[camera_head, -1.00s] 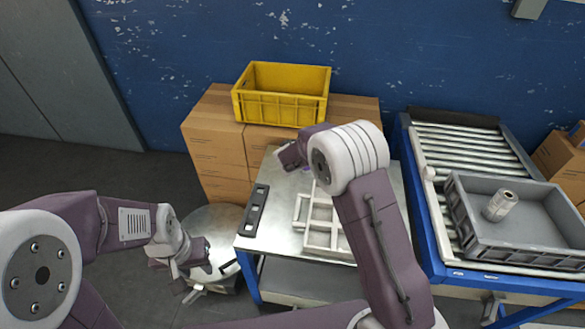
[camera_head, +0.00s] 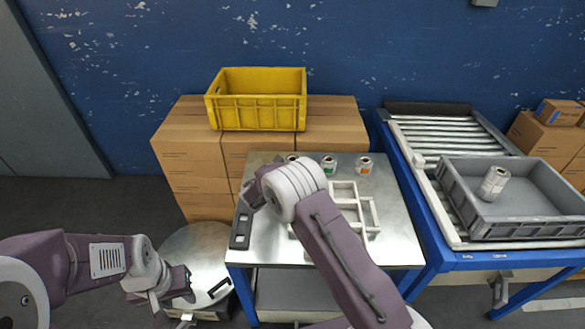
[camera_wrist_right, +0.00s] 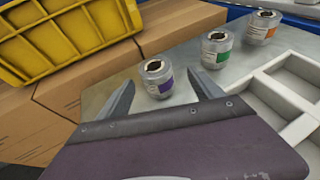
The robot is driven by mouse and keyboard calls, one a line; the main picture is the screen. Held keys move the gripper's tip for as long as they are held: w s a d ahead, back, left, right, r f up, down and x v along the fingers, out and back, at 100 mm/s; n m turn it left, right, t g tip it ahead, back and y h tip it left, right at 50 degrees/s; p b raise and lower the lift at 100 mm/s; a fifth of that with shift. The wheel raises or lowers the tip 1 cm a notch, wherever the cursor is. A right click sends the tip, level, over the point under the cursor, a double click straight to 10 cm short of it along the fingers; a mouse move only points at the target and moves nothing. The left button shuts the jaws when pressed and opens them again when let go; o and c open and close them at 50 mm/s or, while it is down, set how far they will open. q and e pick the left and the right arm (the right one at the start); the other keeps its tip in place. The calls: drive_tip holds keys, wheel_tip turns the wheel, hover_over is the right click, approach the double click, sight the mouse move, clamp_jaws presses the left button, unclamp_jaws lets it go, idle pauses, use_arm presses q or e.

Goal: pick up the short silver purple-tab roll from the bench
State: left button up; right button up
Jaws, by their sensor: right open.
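The short silver purple-tab roll (camera_wrist_right: 157,79) stands upright on the metal bench (camera_head: 262,250). My right gripper (camera_wrist_right: 164,88) is open and empty, with its fingers spread to either side of the near side of this roll. In the head view only the top of the roll (camera_head: 293,157) shows, behind my right arm. The right fingers are hidden there. A green-tab roll (camera_wrist_right: 217,50) and an orange-tab roll (camera_wrist_right: 262,27) stand in a row beside it. My left gripper (camera_head: 172,300) hangs low at the left, away from the bench, its jaws too small to read.
A yellow crate (camera_head: 256,117) sits on cardboard boxes (camera_head: 190,150) behind. At right, a grey bin (camera_head: 530,228) holding a larger roll (camera_head: 493,183) rests on a roller conveyor (camera_head: 450,135).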

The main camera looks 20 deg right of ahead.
drive_tip(key=x, duration=0.2)
drive_tip(key=b+x, duration=0.1)
drive_tip(key=x, duration=0.2)
drive_tip(key=shift+w+a+f, duration=0.1)
drive_tip(key=shift+w+a, duration=0.15)
drive_tip(key=c, duration=1.6)
wheel_tip(320, 180, up, 5)
drive_tip(key=shift+f+p, duration=0.2)
drive_tip(key=shift+p, duration=0.5)
drive_tip(key=d+r, duration=0.2)
drive_tip(key=d, duration=0.2)
drive_tip(key=d+r+p, duration=0.1)
drive_tip(key=d+r, duration=0.1)
drive_tip(key=d, duration=0.1)
drive_tip(key=d+r, duration=0.2)
drive_tip(key=d, duration=0.2)
drive_tip(key=shift+s+d+r, duration=0.2)
drive_tip(key=shift+d+r, duration=0.15)
